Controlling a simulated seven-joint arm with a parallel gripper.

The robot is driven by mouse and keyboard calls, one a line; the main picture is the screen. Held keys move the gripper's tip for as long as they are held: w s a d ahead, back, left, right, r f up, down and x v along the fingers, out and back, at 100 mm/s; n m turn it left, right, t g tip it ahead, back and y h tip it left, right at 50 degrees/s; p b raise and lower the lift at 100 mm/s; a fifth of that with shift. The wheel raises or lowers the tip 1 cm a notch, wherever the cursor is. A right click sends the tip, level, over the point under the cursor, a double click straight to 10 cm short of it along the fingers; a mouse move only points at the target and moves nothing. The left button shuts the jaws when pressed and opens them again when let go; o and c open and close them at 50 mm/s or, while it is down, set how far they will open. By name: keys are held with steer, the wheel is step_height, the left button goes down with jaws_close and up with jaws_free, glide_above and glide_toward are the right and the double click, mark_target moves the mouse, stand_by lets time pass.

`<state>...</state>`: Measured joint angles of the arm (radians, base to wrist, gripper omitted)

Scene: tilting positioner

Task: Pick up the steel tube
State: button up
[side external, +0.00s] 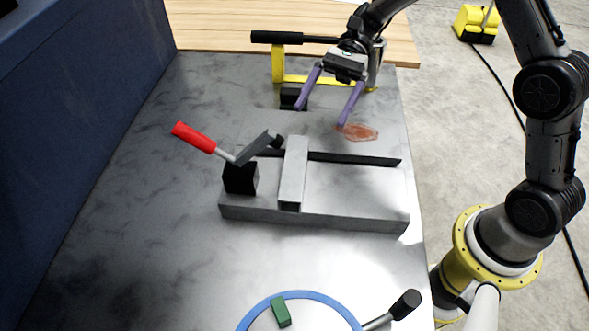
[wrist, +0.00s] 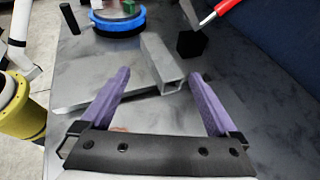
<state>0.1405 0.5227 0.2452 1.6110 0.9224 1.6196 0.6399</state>
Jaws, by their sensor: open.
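The steel tube (side external: 293,172) is a grey, square hollow bar. It lies across a flat grey plate (side external: 350,214), its near end over the plate's front edge. In the wrist view the tube (wrist: 161,62) shows its open end towards me, between the tips of my fingers in the picture. My gripper (side external: 320,114) has two purple fingers, spread open and empty. It hangs beyond the tube's far end, apart from it. The gripper (wrist: 160,75) also shows in the wrist view.
A red-handled clamp (side external: 195,138) with a black block (side external: 240,178) stands left of the tube. A dark rail (side external: 355,159) runs along the plate. A blue ring (side external: 260,307) with a green block (side external: 281,312) is in front. A yellow frame (side external: 278,65) stands behind. A navy wall (side external: 80,110) bounds the left.

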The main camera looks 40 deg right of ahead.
mark_target(298, 161)
steer(key=x, duration=1)
steer(key=shift+s+a+f, duration=0.15)
steer(key=shift+s+f, duration=0.1)
steer(key=shift+f, duration=0.1)
jaws_close()
